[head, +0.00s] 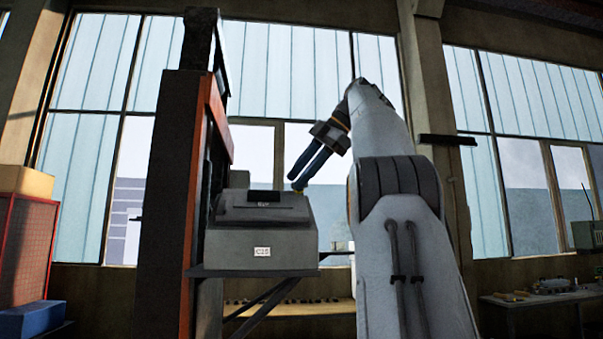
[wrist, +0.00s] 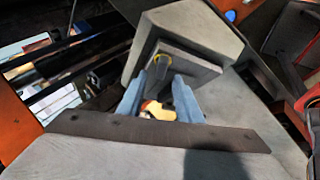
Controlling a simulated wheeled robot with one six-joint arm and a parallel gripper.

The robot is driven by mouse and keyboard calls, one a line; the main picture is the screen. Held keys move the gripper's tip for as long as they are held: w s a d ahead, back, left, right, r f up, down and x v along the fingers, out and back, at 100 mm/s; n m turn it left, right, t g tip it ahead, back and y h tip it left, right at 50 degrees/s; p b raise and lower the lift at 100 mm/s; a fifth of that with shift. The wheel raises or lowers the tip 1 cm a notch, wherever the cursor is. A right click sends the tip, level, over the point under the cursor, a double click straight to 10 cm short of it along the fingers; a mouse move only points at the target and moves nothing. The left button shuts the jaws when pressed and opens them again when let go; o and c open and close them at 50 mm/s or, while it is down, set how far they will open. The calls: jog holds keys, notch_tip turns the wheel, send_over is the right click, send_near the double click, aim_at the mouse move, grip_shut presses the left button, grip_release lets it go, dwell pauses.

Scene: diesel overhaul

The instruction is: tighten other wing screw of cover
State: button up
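A grey box (head: 262,245) labelled C25 stands on a bracket shelf, with a sloped grey cover (head: 263,208) on top. My gripper (head: 297,184) has blue fingers and reaches down to the right end of the cover. The other wing screw cannot be made out.
A dark post with an orange edge (head: 205,130) stands close to the left of the box. A red mesh cage (head: 25,240) with a blue bin (head: 28,320) is at far left. A workbench (head: 540,298) is at right. The space right of the box is taken by my arm.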

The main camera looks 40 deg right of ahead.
jog(key=shift+w+d+f+b, duration=0.3)
jog(key=shift+w+f, duration=0.2)
jog(key=shift+f, duration=0.25)
grip_shut()
jog(key=shift+f+m+b, duration=0.15)
jog(key=shift+m+b, duration=0.15)
jog(key=shift+b, duration=0.25)
jog(key=m+t+b, duration=0.2)
jog(key=b, duration=0.2)
jog(key=shift+f+m+h, duration=0.1)
jog(key=shift+m+h, duration=0.2)
jog(key=shift+r+m+t+b, duration=0.2)
jog(key=shift+m+t+b, duration=0.2)
jog(key=shift+m+b, duration=0.3)
